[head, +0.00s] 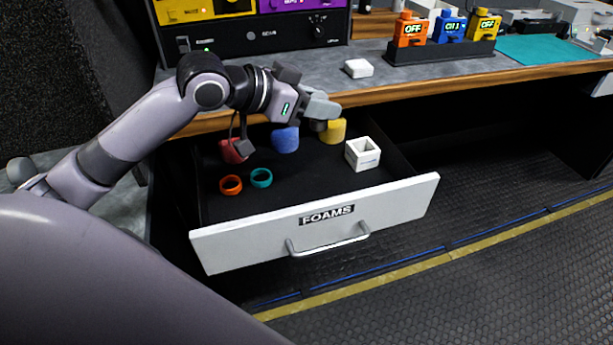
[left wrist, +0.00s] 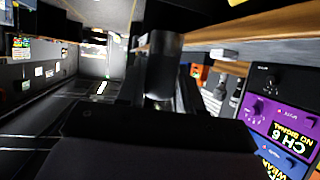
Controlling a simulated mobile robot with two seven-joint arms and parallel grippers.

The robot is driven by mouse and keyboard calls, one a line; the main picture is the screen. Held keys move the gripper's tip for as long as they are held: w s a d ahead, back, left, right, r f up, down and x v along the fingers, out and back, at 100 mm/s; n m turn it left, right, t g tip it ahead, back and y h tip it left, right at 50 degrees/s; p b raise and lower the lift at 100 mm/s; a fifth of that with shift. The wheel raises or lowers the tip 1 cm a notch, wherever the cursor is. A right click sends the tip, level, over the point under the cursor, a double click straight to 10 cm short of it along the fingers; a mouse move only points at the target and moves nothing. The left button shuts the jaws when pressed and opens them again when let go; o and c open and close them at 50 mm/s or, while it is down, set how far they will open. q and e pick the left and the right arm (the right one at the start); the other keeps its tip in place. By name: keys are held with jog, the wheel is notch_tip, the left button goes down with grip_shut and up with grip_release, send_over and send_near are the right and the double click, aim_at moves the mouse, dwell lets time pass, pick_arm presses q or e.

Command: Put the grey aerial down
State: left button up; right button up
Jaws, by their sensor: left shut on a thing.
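My left gripper (head: 320,107) is over the back part of the open drawer, close to the desk's front edge. In the left wrist view it is shut on a dark grey upright cylinder (left wrist: 163,68), which looks like the grey aerial. In the head view the gripper mostly hides what it holds, so I cannot make out the aerial's full shape there. My right gripper is not in view.
The open FOAMS drawer (head: 403,205) holds red (head: 233,152), blue (head: 285,140) and yellow (head: 334,131) foams, two rings and a white hollow block (head: 363,154). The desk (head: 400,73) bears a small white block (head: 358,68) and a rack of coloured packs (head: 446,50).

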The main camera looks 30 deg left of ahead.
pick_arm(q)
notch_tip(320, 180, down, 17)
jog(key=b, duration=0.3)
jog(key=shift+f+b, duration=0.2)
jog(key=shift+b, duration=0.15)
jog(key=shift+f, duration=0.15)
jog(key=o, duration=1)
jog(key=shift+p+v, duration=0.6)
jog(key=shift+v, duration=3.2)
